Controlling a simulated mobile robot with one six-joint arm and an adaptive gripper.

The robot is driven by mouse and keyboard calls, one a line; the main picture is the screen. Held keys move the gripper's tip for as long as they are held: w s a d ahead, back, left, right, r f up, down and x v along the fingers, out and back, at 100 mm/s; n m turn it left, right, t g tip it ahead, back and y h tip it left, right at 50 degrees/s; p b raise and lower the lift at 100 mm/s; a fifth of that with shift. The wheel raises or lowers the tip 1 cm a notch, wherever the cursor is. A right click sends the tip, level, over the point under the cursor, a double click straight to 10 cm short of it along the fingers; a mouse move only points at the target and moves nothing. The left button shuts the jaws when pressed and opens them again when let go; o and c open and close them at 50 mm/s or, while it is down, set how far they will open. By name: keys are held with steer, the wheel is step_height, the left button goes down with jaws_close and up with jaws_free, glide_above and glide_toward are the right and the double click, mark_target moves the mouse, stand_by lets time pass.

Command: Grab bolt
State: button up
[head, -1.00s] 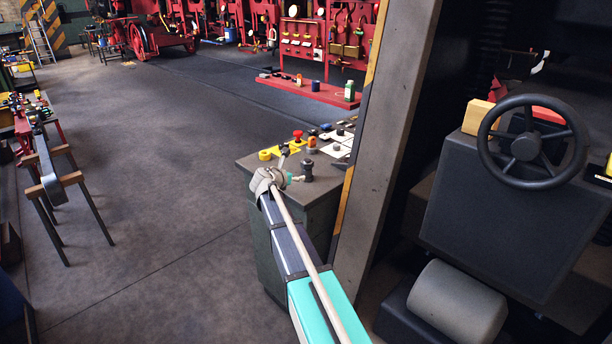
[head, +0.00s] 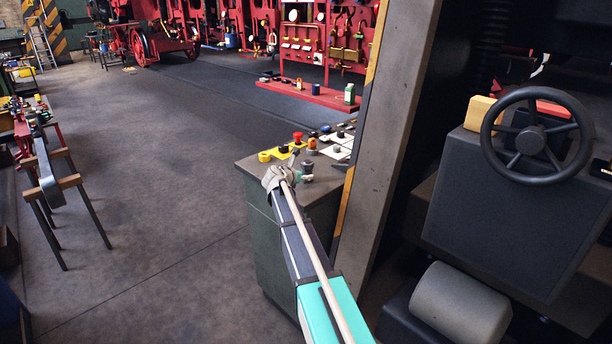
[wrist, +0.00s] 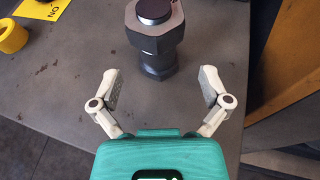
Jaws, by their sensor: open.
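The bolt (wrist: 156,38) is a dark grey metal piece with a hexagonal body and a round black top. It stands on the grey bench top, and in the head view it shows small near the bench's front corner (head: 307,168). My gripper (wrist: 159,92) is open and empty, with its two pale fingers spread wide. In the wrist view the bolt lies ahead of the fingertips, near the midline between them. I cannot tell the exact height of the fingers over the bench. In the head view my gripper (head: 296,178) is partly hidden by my arm.
A yellow ring (wrist: 12,36) and a yellow sign (wrist: 42,8) lie left of the bolt on the bench (head: 250,164). A red-topped yellow piece (head: 297,138) and other small parts stand behind. A thick upright post (head: 385,140) rises close on the right, beside a handwheel (head: 532,142).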

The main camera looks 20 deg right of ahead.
mark_target(304, 167)
steer(key=shift+b+x, duration=0.95)
steer(key=shift+x, duration=1.55)
steer(key=shift+w+a, duration=0.1)
jaws_close()
steer(key=shift+r+p, duration=0.15)
steer(key=shift+p, duration=0.15)
step_height(304, 167, up, 3)
steer(key=p, duration=0.2)
steer(key=shift+p, duration=0.35)
steer(key=s+a+r+p, duration=0.2)
steer(key=s+r+p, duration=0.7)
steer(key=s, duration=0.4)
steer(key=shift+s+a+r+p, duration=0.25)
steer(key=shift+s+r+p, duration=0.1)
steer(key=shift+s+p, duration=0.05)
